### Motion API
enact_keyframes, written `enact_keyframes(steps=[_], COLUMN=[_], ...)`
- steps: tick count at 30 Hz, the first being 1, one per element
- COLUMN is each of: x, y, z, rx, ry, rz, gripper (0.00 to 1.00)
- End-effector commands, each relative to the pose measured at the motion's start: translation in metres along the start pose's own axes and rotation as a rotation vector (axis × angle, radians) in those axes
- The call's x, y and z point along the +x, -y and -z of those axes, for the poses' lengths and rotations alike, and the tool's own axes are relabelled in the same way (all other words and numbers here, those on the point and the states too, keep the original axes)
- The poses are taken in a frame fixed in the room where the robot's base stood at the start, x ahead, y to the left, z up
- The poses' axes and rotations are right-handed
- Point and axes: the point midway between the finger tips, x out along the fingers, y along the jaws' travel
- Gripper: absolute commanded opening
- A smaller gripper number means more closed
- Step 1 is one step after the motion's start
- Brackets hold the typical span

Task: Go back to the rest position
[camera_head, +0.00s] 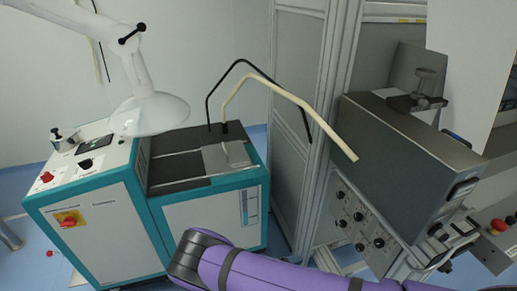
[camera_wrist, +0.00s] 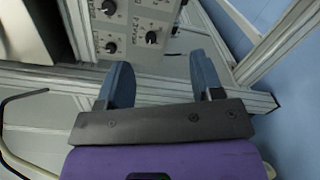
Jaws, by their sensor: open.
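My gripper (camera_wrist: 162,82) shows in the wrist view with its two blue-grey fingers well apart and nothing between them. Beyond it are an aluminium frame rail (camera_wrist: 60,78) and a panel with black knobs (camera_wrist: 128,25). In the head view, part of my purple arm crosses the bottom edge. My gripper does not show there.
A teal and white cabinet machine (camera_head: 110,225) stands at the left, with a white lamp-like arm (camera_head: 152,112) above it. A framed machine with a grey box (camera_head: 410,155) and a knob panel (camera_head: 358,222) stands at the right. Bent black and cream bars (camera_head: 300,100) cross the middle.

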Motion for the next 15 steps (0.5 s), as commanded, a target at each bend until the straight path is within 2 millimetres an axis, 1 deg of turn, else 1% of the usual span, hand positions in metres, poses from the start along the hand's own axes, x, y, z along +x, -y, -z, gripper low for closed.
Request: enact_keyframes(steps=[8, 11, 15], x=[-0.008, -0.011, -0.016], y=[-0.024, -0.036, -0.059], z=[0.000, 0.000, -0.002], rx=[0.006, 0.007, 0.012], ry=[0.030, 0.045, 0.071], rz=[0.074, 0.112, 0.181], gripper=[0.60, 0.60, 0.60])
